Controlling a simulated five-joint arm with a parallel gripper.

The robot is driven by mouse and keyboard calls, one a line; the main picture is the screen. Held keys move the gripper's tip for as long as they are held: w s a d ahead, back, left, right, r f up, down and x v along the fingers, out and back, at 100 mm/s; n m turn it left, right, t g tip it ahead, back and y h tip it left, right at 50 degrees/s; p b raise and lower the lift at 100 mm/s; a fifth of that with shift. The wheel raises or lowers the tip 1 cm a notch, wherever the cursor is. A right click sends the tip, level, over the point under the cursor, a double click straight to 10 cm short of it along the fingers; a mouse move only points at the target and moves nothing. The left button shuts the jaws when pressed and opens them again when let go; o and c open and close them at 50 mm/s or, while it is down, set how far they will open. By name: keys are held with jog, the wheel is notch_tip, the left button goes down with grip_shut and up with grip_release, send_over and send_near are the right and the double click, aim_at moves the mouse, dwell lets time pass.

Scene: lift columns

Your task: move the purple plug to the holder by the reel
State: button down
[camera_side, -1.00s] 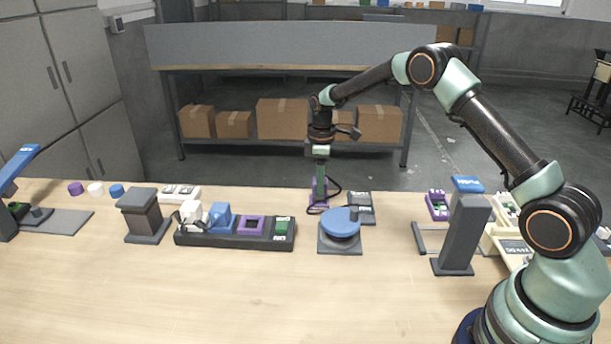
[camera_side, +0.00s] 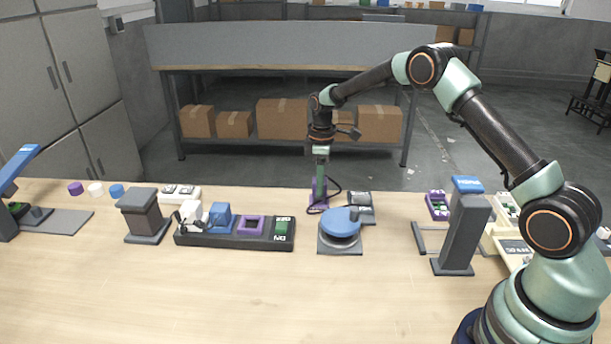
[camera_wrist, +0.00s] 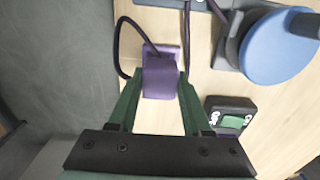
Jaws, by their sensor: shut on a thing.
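The purple plug (camera_side: 319,194) is between the fingers of my gripper (camera_side: 320,180), low at the table's back edge. In the wrist view the gripper (camera_wrist: 160,82) is shut on the plug (camera_wrist: 160,76), one green finger on each side. A dark cable loops from the plug. The reel (camera_side: 341,222), a blue disc on a grey base, stands just right and in front of it; it also shows in the wrist view (camera_wrist: 278,48). I cannot make out the holder apart from the plug, nor whether the plug's lower end is seated.
A black power strip (camera_side: 235,242) with white and blue plugs, an open purple socket (camera_side: 250,225) and a green switch lies left. A dark switch box (camera_side: 361,205) is behind the reel. A grey post (camera_side: 462,235) stands right. The front table is clear.

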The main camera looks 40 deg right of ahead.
jog(key=shift+f, duration=0.95)
dwell(0.7)
jog(key=shift+c, duration=0.2)
grip_release()
jog(key=shift+r, duration=0.1)
jog(key=shift+r, duration=3.45)
